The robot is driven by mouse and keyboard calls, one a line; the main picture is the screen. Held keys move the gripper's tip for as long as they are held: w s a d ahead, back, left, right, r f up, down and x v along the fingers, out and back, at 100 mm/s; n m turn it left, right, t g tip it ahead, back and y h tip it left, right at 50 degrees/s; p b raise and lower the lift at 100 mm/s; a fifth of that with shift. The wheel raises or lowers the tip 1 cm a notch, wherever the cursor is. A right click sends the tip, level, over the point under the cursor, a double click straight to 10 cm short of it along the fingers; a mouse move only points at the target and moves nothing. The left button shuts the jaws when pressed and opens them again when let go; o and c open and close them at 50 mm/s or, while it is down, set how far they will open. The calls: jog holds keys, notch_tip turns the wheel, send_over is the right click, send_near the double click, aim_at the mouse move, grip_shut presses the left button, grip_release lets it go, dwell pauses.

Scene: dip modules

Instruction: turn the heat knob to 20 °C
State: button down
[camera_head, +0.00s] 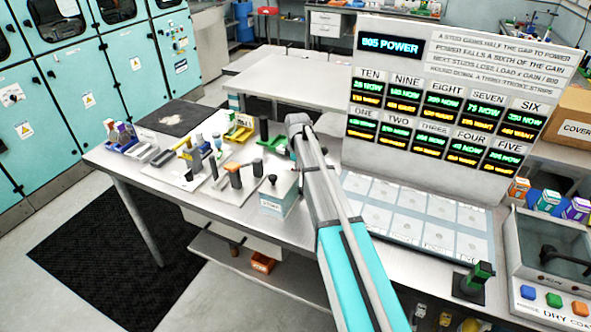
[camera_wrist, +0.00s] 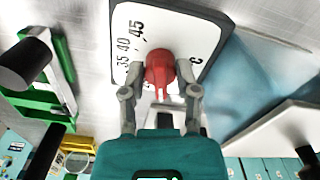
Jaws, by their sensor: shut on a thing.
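The heat knob (camera_wrist: 160,65) is red and sits on a white dial plate (camera_wrist: 190,22) with black numbers in the wrist view. The numbers 35, 40 and 45 show to the left of the knob; the 20 mark cannot be made out, and the knob's pointer cannot be read. My gripper (camera_wrist: 160,82) has one finger on each side of the knob and is shut on it. In the head view my arm hides the knob and the dial.
In the wrist view a green frame (camera_wrist: 66,62) and a dark cylinder (camera_wrist: 24,62) stand left of the dial. In the head view a display board (camera_head: 425,75) stands right of my arm. Small trays and upright posts crowd the bench (camera_head: 130,172) on the left.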

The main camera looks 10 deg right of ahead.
jog(key=shift+w, duration=0.15)
jog(key=shift+c, duration=2.1)
grip_release()
jog(key=shift+o, duration=0.3)
